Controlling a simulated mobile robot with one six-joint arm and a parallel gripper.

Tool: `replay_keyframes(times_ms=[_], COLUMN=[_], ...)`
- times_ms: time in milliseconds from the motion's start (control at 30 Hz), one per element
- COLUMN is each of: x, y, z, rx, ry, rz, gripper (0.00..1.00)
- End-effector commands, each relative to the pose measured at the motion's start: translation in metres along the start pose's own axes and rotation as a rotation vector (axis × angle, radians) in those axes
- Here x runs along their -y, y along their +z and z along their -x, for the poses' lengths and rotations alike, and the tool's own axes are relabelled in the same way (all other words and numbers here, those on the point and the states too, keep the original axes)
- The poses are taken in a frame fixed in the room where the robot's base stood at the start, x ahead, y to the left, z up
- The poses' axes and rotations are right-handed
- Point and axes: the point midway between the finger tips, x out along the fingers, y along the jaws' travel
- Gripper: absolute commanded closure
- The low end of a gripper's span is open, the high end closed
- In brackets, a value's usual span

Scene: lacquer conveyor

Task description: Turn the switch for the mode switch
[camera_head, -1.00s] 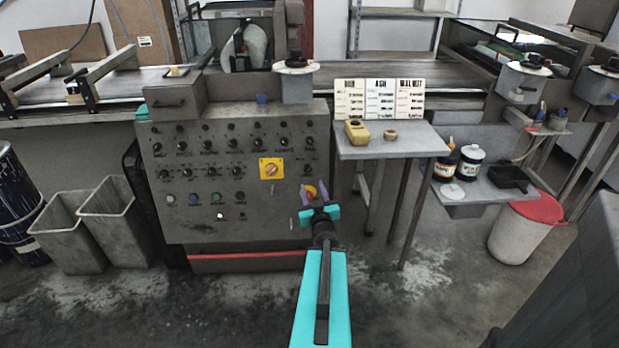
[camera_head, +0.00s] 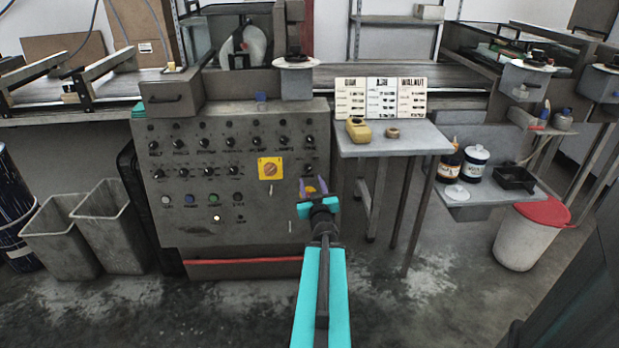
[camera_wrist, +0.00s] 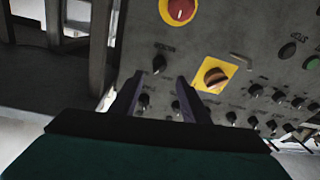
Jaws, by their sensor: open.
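One black knob (camera_head: 309,171) is at the panel's right edge. My gripper (camera_head: 313,186) is just below it. In the wrist view, which shows the panel upside down, my gripper's purple fingers (camera_wrist: 161,82) are apart and empty. That knob (camera_wrist: 159,63) lies just beyond and between the fingertips; I cannot tell whether they touch the panel. An orange rotary switch (camera_wrist: 214,76) on a yellow plate is beside it.
A red button (camera_wrist: 180,10) on a yellow plate is close to my gripper; the gripper mostly hides it in the head view. A small grey table (camera_head: 415,140) with a yellow device (camera_head: 358,130) stands to the right. Open floor lies in front of the panel.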

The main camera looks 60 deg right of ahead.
Motion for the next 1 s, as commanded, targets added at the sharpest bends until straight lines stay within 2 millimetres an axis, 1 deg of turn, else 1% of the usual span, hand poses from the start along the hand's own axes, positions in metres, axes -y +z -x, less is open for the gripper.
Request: replay_keyframes(times_ms=[33,267,700,833,1000], x=[0.000,0.000,-0.001,-0.001,-0.001], y=[0.003,0.002,0.000,0.000,0.000], z=[-0.004,-0.018,-0.058,-0.066,-0.070], rx=[-0.002,-0.002,-0.001,-0.001,-0.001], ry=[-0.001,0.001,0.002,0.001,0.001], rz=[0.002,0.001,0.002,0.002,0.002], gripper=[0.58,0.58,0.58,0.58,0.58])
